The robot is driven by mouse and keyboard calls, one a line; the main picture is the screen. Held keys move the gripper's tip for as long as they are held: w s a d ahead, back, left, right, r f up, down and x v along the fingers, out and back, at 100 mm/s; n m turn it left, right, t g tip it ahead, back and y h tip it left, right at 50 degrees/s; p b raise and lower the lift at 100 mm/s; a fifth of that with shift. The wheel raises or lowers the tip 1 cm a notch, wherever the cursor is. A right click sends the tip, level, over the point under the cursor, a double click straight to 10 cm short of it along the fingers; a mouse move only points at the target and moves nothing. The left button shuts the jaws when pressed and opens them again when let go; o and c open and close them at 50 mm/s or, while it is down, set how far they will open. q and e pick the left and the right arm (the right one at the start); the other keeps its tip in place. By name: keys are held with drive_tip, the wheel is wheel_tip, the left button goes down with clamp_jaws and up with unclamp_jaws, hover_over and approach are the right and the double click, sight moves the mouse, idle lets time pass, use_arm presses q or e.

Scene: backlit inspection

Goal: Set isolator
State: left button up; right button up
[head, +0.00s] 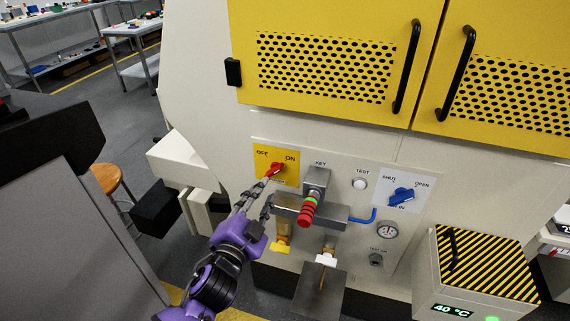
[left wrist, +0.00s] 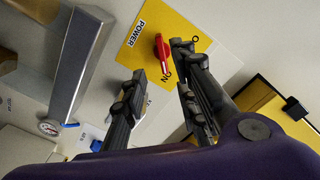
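The isolator is a red rotary knob (head: 273,172) on a yellow plate (head: 262,155) marked OFF and ON. Its pointer end is toward ON. In the left wrist view the red knob (left wrist: 160,48) lies on the yellow plate (left wrist: 190,18), which also reads POWER, with its tip by the ON label. My left gripper (head: 264,195) is open and empty, just below the knob in the head view. In the left wrist view its spread fingertips (left wrist: 160,60) appear on either side of the knob; I cannot tell whether they touch it. My right gripper is not in view.
Beside the plate are a metal KEY block (head: 317,180) with a red-ringed part (head: 306,214), a white TEST button (head: 359,183), a blue SHUT/OPEN valve handle (head: 401,196) and a gauge (head: 387,230). Yellow doors (head: 330,25) are above. A striped box (head: 487,265) juts out at right.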

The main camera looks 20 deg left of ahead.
sight(273, 174)
use_arm(q)
drive_tip(key=w, duration=0.3)
drive_tip(key=shift+w+r, duration=0.2)
drive_tip(key=shift+r, duration=0.15)
drive_tip(key=w, duration=0.2)
drive_tip(key=shift+w+d+f, duration=0.1)
drive_tip(key=shift+w, duration=0.9)
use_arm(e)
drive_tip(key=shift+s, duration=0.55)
use_arm(q)
clamp_jaws()
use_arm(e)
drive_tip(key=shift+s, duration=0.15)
